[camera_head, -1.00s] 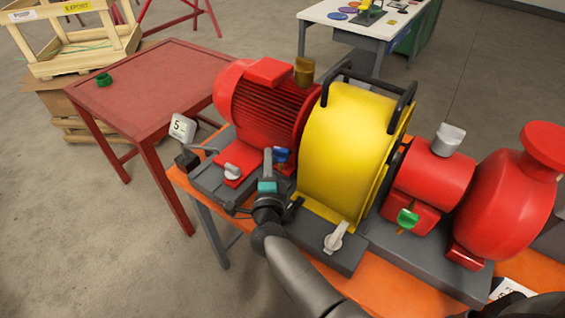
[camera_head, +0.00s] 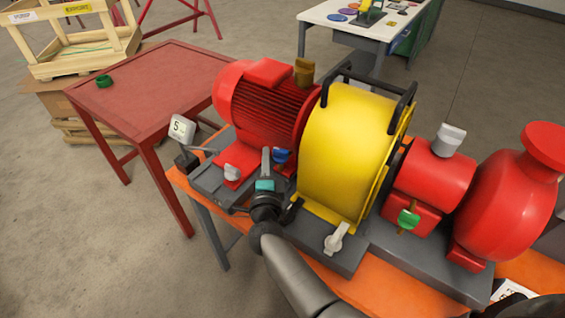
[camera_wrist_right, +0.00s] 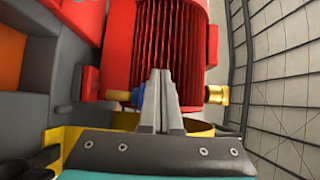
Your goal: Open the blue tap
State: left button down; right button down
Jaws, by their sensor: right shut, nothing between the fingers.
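The blue tap (camera_head: 281,155) sits low on the near side of the red ribbed motor (camera_head: 268,112), left of the yellow guard. My right gripper (camera_head: 266,152) is shut and empty. Its fingers point at the motor and stand just left of the blue tap in the head view; I cannot tell whether they touch it. In the right wrist view the fingertips (camera_wrist_right: 161,74) are together, and the blue tap (camera_wrist_right: 138,95) shows just left of them, partly hidden. My left gripper is not in view.
A green tap (camera_head: 408,219) is on the red pump part at right. Brass fittings (camera_wrist_right: 216,95) show in the wrist view.

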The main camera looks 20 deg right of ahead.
jog(key=shift+s, duration=0.15)
dwell(0.8)
jog(key=p+v, duration=0.3)
jog(key=v, duration=0.8)
jog(key=shift+s+a, duration=0.2)
jog(key=shift+s, duration=0.15)
jog(key=shift+f, duration=0.1)
